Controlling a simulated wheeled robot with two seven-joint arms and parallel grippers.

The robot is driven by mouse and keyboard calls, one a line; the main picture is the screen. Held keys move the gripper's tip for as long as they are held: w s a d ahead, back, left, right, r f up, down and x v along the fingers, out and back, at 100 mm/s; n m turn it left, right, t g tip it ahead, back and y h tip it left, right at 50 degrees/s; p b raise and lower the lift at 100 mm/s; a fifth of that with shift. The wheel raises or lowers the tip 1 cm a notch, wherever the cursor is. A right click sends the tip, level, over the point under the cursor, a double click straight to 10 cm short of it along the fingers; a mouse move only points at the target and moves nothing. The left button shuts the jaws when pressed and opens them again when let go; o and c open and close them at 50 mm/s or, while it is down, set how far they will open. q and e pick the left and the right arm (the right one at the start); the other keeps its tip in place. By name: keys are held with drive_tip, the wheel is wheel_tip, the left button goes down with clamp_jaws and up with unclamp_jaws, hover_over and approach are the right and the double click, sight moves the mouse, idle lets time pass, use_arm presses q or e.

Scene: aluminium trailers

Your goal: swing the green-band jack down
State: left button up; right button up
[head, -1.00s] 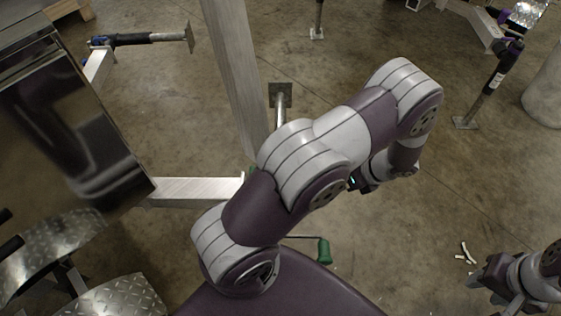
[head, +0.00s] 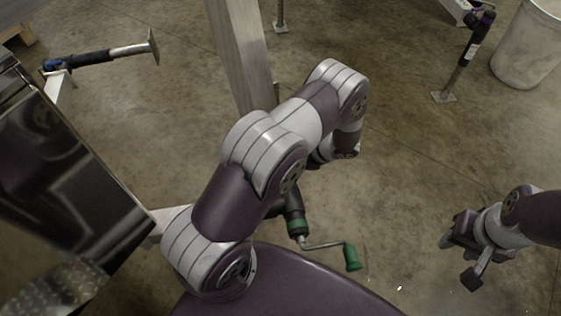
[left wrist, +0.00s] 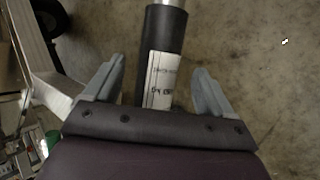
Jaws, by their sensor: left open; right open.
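The green-band jack shows in the head view as a dark tube with a green band (head: 295,222). Its crank ends in a green grip (head: 351,257); my left arm hides the rest of the jack. In the left wrist view the jack's dark tube (left wrist: 168,45), with a white label, lies between the spread fingers of my left gripper (left wrist: 158,68). The gripper is open, with gaps beside the tube. In the head view the left fingers are hidden behind the arm. My right gripper (head: 459,258) is open and empty above the floor at the right.
A blue-banded jack (head: 95,58) sticks out sideways at upper left. A purple-banded jack (head: 470,50) stands upright near a pale bin (head: 528,45) at upper right. A metal beam (head: 240,55) rises behind my left arm.

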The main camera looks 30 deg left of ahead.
use_arm(q)
drive_tip(key=b+x, duration=0.1)
drive_tip(key=x, duration=0.4)
drive_tip(key=shift+a+f, duration=0.25)
drive_tip(key=shift+f, duration=0.05)
